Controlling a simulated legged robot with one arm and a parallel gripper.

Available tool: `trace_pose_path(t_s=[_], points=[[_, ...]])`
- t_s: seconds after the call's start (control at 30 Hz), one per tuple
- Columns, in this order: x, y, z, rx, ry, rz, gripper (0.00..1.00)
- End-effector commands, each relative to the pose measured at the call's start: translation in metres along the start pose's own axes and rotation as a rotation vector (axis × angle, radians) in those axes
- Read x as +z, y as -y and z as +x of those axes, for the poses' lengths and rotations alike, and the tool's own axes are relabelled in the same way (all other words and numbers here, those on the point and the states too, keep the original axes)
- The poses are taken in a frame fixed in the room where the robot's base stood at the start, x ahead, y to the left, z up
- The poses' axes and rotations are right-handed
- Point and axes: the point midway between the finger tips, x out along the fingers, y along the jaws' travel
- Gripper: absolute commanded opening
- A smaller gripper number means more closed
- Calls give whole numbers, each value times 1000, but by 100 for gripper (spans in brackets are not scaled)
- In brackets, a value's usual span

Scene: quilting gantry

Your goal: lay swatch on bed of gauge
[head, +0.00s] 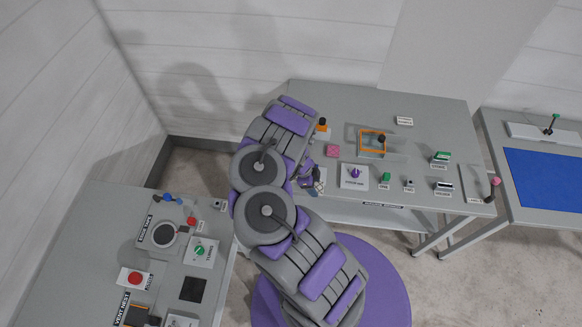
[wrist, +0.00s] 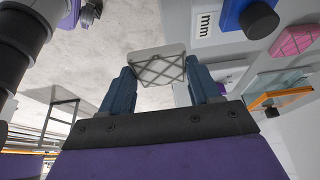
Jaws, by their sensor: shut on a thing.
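A pale swatch with a quilted diamond pattern (wrist: 158,70) is between the two blue fingers of my gripper (wrist: 163,82) in the wrist view. The fingers are shut on its edges. In the head view my gripper (head: 312,178) hangs over the near left edge of the back table, and the swatch (head: 320,187) shows as a small light patch beside it. What looks like the gauge, a round plate with a grey disc (head: 163,235), is on the left table with a label beside it. The disc looks bare. My arm covers part of the space between the tables.
The left table (head: 75,265) also has a red button (head: 135,279), a green knob (head: 200,250) and a black square (head: 193,289). The back table (head: 440,118) holds an orange frame (head: 361,142), a pink block (head: 333,151) and several small controls. Open floor lies between the tables.

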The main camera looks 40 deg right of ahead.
Motion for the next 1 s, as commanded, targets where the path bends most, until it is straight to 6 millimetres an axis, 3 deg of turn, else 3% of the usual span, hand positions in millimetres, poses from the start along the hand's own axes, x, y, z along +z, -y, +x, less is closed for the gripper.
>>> trace_pose_path(t_s=[0.57, 1.0], points=[[62, 54, -11, -5, 1, 5, 34], [97, 86, -23, -1, 0, 5, 34]])
